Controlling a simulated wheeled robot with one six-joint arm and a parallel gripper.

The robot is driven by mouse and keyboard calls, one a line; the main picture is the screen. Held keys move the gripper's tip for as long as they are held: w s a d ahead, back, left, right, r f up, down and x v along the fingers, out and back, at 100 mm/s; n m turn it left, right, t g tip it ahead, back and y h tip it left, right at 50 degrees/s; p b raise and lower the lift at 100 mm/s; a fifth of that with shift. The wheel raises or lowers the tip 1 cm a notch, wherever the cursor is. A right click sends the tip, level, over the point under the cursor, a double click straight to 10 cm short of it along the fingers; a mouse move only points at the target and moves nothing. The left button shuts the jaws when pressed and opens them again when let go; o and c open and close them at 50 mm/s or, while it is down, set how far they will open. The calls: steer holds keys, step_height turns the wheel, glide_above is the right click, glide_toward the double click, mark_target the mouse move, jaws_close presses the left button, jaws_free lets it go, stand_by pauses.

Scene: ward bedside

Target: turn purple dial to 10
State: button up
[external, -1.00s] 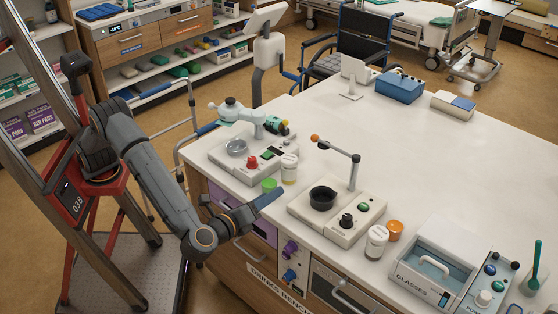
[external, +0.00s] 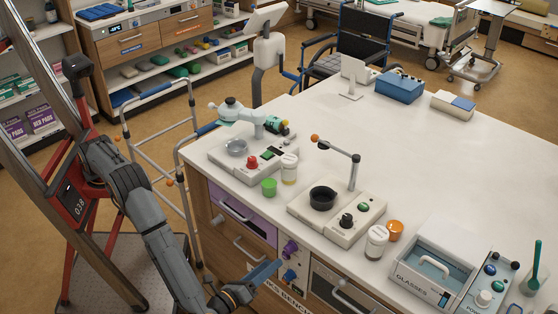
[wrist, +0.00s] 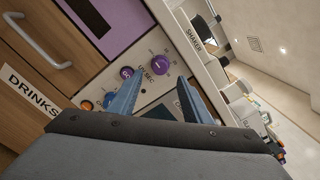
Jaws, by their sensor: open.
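The purple dial (wrist: 161,66) is on the front panel of the bench, beside the lettering "UV SEC". It has a pale mark on its face; its small scale numbers are too small to read. The dial also shows in the external view (external: 290,248) on the bench front. My gripper (wrist: 160,82) is open and empty, with its blue fingertips just short of the dial and the dial lying roughly between and beyond them. In the external view my gripper (external: 270,272) is low in front of the bench, beside the panel.
A purple GO button (wrist: 127,72) sits beside the dial, close to one finger. A blue control (wrist: 110,98) and an orange one (wrist: 86,105) are further along the panel. A purple drawer front (wrist: 92,22) and a wooden drawer handle (wrist: 38,42) are nearby.

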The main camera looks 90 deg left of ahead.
mark_target(286, 251)
steer(key=x, duration=0.7)
steer(key=shift+w+a, duration=0.15)
steer(key=shift+a, duration=0.05)
steer(key=c, duration=1)
steer(key=shift+c, duration=0.2)
steer(key=shift+m, duration=0.4)
steer(key=m, duration=0.5)
steer(key=shift+m, duration=0.3)
steer(key=m, duration=0.5)
steer(key=shift+p, duration=0.3)
steer(key=shift+m, duration=0.3)
